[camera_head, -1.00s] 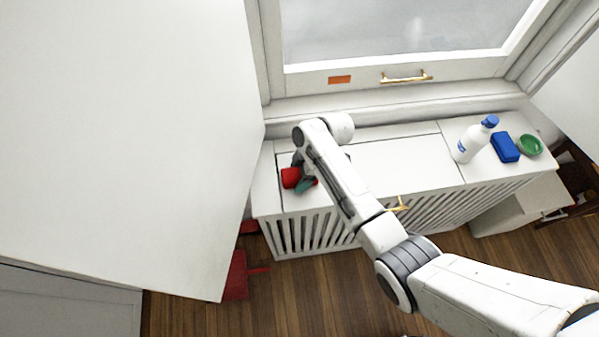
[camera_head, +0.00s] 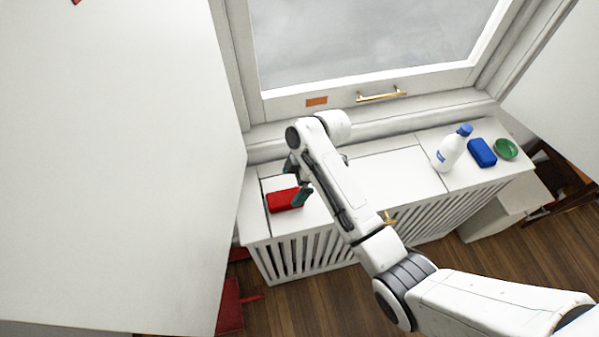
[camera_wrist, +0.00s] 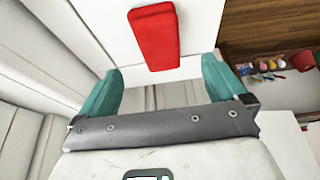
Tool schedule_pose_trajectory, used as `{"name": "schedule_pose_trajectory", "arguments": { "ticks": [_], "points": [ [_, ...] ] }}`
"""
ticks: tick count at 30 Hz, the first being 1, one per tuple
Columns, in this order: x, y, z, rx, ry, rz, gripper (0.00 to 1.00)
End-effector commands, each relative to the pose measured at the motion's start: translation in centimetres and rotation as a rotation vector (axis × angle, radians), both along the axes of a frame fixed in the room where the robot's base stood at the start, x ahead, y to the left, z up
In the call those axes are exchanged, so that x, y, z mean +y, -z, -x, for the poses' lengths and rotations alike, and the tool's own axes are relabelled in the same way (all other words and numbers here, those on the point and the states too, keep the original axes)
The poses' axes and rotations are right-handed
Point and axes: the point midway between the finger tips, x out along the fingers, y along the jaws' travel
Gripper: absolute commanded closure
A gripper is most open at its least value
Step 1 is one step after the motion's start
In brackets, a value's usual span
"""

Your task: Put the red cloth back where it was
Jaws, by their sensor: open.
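The red cloth (camera_head: 284,200), a folded block shape, lies flat on the left end of the white slatted cabinet top (camera_head: 395,178). It also shows in the wrist view (camera_wrist: 155,38), where it lies just beyond and between my fingertips. My gripper (camera_head: 298,190) is at the cloth's right side, with one teal finger overlapping its right edge in the head view. In the wrist view the two teal fingers (camera_wrist: 161,68) are wide apart with nothing between them. I cannot tell whether a finger touches the cloth.
A white bottle with a blue cap (camera_head: 451,149), a blue sponge (camera_head: 482,152) and a green bowl (camera_head: 506,149) stand at the cabinet's right end. A window with a gold handle (camera_head: 381,95) is behind. A large white panel (camera_head: 110,160) fills the left. The cabinet's middle looks clear.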

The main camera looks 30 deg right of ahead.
Motion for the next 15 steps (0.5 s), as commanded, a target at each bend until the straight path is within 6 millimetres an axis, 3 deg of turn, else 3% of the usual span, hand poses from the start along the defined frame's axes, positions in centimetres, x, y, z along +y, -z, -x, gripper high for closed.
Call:
{"name": "schedule_pose_trajectory", "arguments": {
  "ticks": [6,15],
  "points": [
    [-1.3,-3.1,0.3,-0.003,0.002,0.001,0.01],
    [-1.7,-4.2,0.5,-0.001,0.001,0.000,0.01]
  ]
}}
